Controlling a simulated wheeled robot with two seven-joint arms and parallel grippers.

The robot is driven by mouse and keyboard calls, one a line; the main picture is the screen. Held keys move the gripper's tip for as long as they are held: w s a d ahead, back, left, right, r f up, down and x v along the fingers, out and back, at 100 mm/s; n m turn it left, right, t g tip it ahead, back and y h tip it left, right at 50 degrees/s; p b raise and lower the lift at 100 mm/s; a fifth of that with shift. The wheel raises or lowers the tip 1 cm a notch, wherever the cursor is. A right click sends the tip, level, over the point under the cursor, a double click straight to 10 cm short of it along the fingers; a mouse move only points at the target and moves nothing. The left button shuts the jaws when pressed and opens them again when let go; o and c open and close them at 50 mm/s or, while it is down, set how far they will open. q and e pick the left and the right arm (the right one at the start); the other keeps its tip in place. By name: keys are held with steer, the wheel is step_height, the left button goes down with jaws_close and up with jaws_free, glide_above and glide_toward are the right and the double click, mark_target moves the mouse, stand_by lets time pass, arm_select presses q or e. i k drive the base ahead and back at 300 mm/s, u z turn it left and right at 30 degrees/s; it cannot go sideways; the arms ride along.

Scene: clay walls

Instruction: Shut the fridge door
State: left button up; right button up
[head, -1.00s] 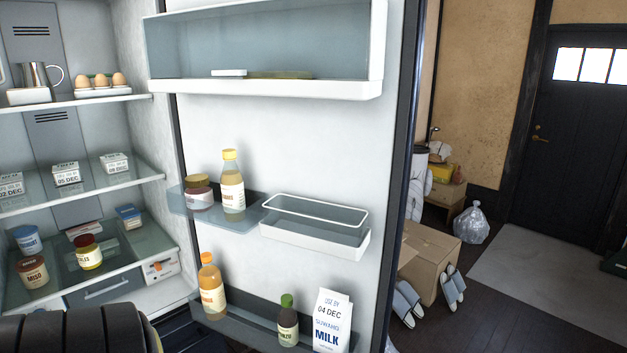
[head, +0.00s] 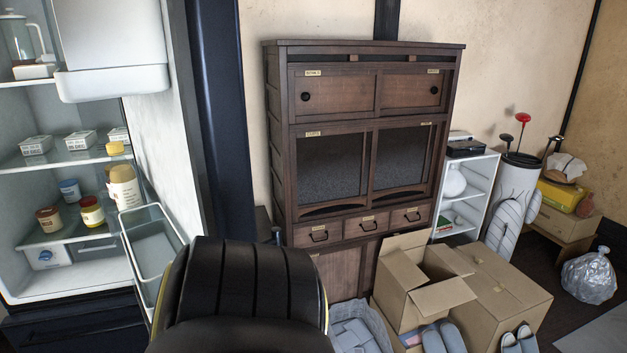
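The fridge door (head: 163,140) stands partly open at the left of the head view. It is seen at a steep angle, with its pale inner face and shelves towards the fridge and its dark edge (head: 222,130) to the right. The lit fridge interior (head: 70,270) shows left of it, with jars and cartons on shelves. A bottle (head: 122,188) stands in a door shelf beside an empty white-rimmed bin (head: 150,240). A black ribbed part of my arm rises at bottom centre, in front of the door's lower part. Neither gripper shows; any contact with the door is hidden.
A dark wooden cabinet (head: 365,140) stands against the wall right of the door. Open and closed cardboard boxes (head: 505,290), slippers (head: 445,338) and a basket (head: 358,330) lie on the floor before it. A white shelf (head: 468,195) and a bag (head: 588,277) are farther right.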

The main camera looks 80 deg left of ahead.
mark_target(175, 68)
steer(key=i, duration=1.3)
steer(key=u, duration=4.25)
steer(key=i, duration=1)
steer(key=z, duration=0.05)
